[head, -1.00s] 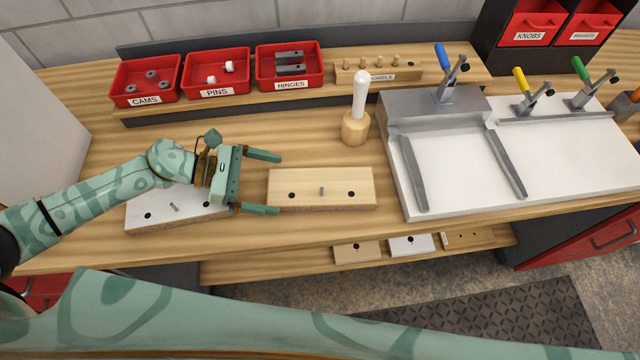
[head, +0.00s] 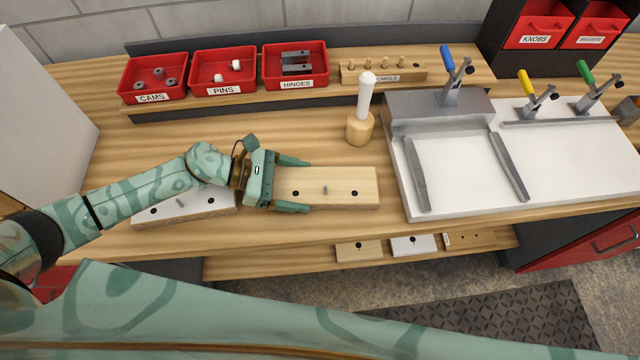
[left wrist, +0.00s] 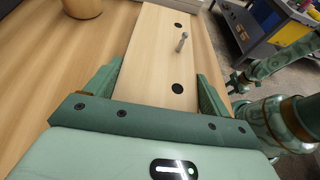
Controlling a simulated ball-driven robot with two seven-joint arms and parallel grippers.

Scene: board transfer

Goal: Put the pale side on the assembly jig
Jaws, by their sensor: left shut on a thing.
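The pale side, a light wooden board (head: 345,183) with two dark holes and a metal pin, lies on the bench in the middle of the head view. It also shows in the left wrist view (left wrist: 152,60). My left gripper (head: 293,184) is shut on the board's left end, one finger along each long edge. The fingers (left wrist: 160,85) flank the board in the left wrist view. The assembly jig (head: 455,165), a white plate with grey rails, stands to the right, apart from the board.
A white board (head: 185,207) lies left, partly under my left arm. A mallet (head: 361,125) stands behind the pale board, near the jig. Red bins (head: 225,75) and a dowel rack (head: 385,73) line the back. Clamps (head: 450,80) stand on the jig's back edge.

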